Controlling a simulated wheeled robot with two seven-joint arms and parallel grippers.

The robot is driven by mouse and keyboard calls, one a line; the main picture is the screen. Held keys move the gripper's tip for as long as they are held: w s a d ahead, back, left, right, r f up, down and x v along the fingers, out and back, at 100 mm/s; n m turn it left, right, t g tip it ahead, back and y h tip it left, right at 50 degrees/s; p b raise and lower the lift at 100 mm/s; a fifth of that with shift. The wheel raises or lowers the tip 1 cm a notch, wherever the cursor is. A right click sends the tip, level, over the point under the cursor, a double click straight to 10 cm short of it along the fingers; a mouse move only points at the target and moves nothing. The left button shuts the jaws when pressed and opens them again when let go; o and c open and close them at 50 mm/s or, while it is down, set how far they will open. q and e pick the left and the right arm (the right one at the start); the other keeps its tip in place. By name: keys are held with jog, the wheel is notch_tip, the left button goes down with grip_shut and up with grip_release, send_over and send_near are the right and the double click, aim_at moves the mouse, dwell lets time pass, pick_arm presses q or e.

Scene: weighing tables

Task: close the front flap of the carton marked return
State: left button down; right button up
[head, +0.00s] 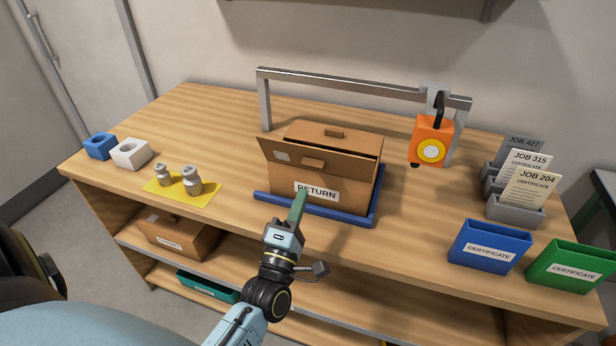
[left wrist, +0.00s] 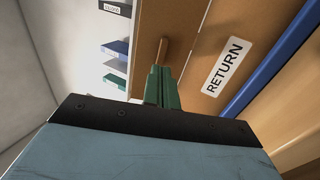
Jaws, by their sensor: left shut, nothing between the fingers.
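The brown carton marked RETURN (head: 345,192) stands on the table, and its front wall with the white label also shows in the left wrist view (left wrist: 225,65). Its front flap (head: 340,164) is tilted up and outward, with a small brown tab (head: 313,163) on it. A dark gap shows between this flap and the back flap (head: 365,142), which lies nearly flat. My left gripper (head: 299,203) is shut and empty, its green fingers in front of the front wall, near the label's left part. In the left wrist view the fingertips (left wrist: 162,75) appear close to the flap's tab (left wrist: 162,52); contact is unclear.
Two weights stand on a yellow mat (head: 155,186) at left. Blue (head: 490,247) and green (head: 570,268) certificate bins stand front right.

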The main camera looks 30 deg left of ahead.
aim_at(313, 167)
pick_arm(q)
jog(key=x, duration=0.5)
jog(key=shift+w+a, duration=0.1)
jog(key=shift+w, duration=0.1)
jog(key=shift+p, duration=0.3)
